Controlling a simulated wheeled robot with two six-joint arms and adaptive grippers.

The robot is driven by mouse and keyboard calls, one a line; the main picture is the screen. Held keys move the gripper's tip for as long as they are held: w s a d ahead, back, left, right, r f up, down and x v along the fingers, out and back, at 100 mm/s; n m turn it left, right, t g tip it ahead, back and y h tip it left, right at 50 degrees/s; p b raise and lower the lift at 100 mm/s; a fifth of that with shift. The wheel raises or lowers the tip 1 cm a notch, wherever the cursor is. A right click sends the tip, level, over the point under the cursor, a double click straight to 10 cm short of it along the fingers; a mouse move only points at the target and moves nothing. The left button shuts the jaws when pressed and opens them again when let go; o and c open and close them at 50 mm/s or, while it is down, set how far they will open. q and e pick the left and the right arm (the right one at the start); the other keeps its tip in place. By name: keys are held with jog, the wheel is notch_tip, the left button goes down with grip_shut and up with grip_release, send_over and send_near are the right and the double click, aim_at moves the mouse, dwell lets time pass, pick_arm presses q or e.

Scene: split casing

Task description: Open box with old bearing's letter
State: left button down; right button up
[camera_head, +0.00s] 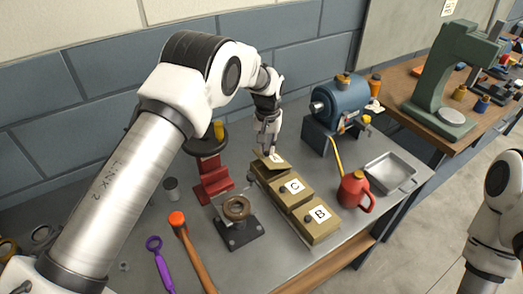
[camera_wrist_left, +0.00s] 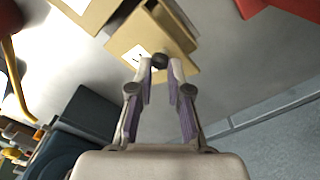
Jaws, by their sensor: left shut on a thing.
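Three tan boxes stand in a row on the grey bench. The near one is marked B (camera_head: 318,229), the middle one C (camera_head: 290,198). The far box (camera_head: 262,173) has a lid (camera_head: 270,163) that sits tilted, with a white label I cannot read clearly. My left gripper (camera_head: 270,148) is above this far box. In the left wrist view its fingers (camera_wrist_left: 160,68) are shut on the dark knob (camera_wrist_left: 160,61) of the lid. A brown bearing ring (camera_head: 237,207) sits on a dark block; I see no letter on it. My right gripper is out of view.
A blue motor (camera_head: 340,101) stands behind the boxes at right. A red oil can (camera_head: 354,193) and a metal tray (camera_head: 390,172) are right of them. A red stand (camera_head: 212,180), an orange-headed hammer (camera_head: 190,248) and a purple wrench (camera_head: 159,262) lie left.

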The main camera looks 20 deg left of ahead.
aim_at(273, 158)
pick_arm(q)
jog(key=shift+w+d, duration=0.25)
jog(key=shift+d, duration=0.25)
jog(key=shift+f, duration=0.1)
jog(key=c, duration=1.4)
grip_release()
jog(key=o, duration=0.4)
jog(key=shift+w+d, duration=0.1)
jog(key=shift+d, duration=0.15)
jog(key=shift+c, duration=0.2)
jog(key=shift+w+d+f, duration=0.15)
jog(key=shift+w+d, duration=0.25)
jog(key=shift+d, duration=0.05)
jog(key=shift+a, duration=0.35)
jog(key=shift+s+a, duration=0.1)
notch_tip(273, 158, up, 12)
